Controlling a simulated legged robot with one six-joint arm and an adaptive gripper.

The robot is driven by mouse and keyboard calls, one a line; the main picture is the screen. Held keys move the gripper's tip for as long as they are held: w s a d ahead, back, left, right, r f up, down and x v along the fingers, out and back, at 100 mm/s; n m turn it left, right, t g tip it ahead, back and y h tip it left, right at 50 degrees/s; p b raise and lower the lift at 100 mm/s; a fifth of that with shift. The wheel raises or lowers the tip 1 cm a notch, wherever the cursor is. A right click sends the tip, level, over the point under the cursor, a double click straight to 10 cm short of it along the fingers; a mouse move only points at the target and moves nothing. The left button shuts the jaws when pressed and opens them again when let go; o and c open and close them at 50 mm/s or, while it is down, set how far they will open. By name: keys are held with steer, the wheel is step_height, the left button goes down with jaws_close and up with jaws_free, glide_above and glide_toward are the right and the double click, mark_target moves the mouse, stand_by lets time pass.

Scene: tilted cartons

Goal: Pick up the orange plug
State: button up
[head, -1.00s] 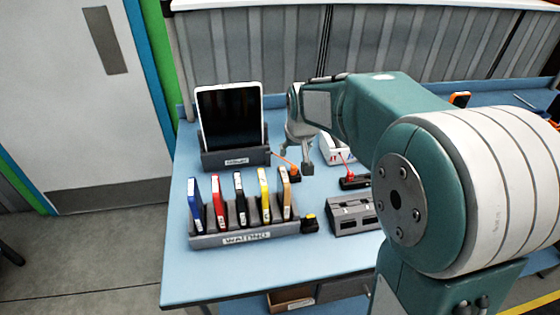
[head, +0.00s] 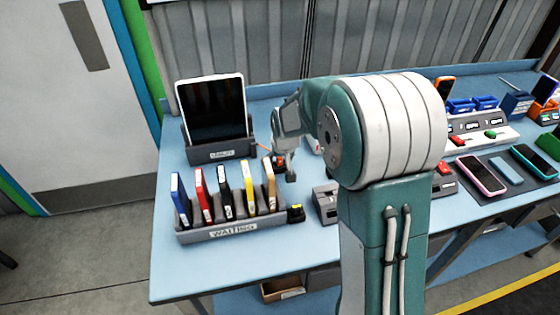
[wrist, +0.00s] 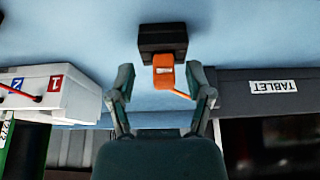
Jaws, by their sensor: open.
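The orange plug (wrist: 164,72) sits in a small black block (wrist: 162,40) in the wrist view, with a thin orange cable at its side. My gripper (wrist: 160,82) is open, with one fingertip to each side of the plug in that view. In the head view my gripper (head: 286,168) is low over the blue table, beside the tablet stand, and hides much of the plug (head: 280,159).
The tablet (head: 211,108) stands in a grey holder labelled TABLET (wrist: 235,88). A white numbered box (wrist: 60,88) lies on the plug's other side.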

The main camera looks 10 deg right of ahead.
steer(key=shift+a, duration=0.3)
jaws_close()
steer(key=shift+d, duration=0.15)
steer(key=shift+r, duration=0.6)
step_height(320, 180, up, 2)
steer(key=shift+s+r, duration=0.1)
steer(key=shift+r, duration=0.1)
steer(key=s+d+r, duration=0.1)
steer(key=s+r, duration=0.8)
steer(key=s, duration=0.4)
steer(key=shift+s+d+r, duration=0.25)
steer(key=shift+s, duration=0.15)
steer(key=shift+r, duration=0.75)
steer(key=shift+r, duration=1.45)
